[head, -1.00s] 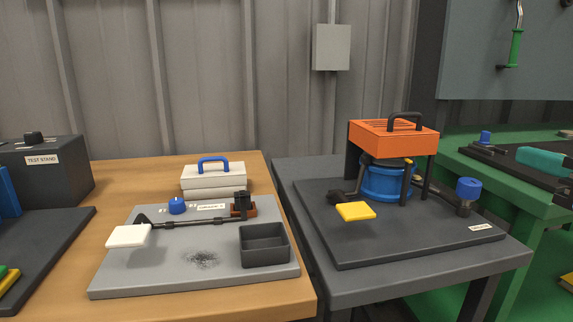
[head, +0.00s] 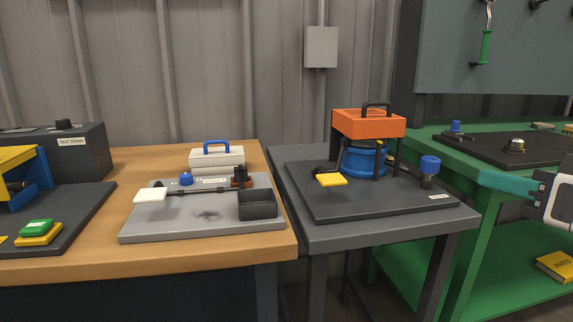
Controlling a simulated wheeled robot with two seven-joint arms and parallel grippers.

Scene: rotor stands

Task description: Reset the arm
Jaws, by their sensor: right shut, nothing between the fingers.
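My right gripper (head: 487,180) comes in from the right edge, its teal fingers shut and empty, pointing left in front of the green bench. It is apart from both stands. On the grey plate (head: 210,226) a thin dark arm (head: 195,190) lies roughly level, with a white pad (head: 150,196) at its left end and a dark post (head: 240,177) at its right. On the dark stand (head: 330,208) a yellow pad (head: 331,180) sits in front of a blue drum (head: 362,160) under an orange cover (head: 369,123). My left gripper is not in view.
A dark open bin (head: 257,205), a blue knob (head: 186,179) and a white lidded box (head: 216,158) are at the left stand. A blue-topped post (head: 430,165) stands on the dark stand. The test stand box (head: 70,145) is far left.

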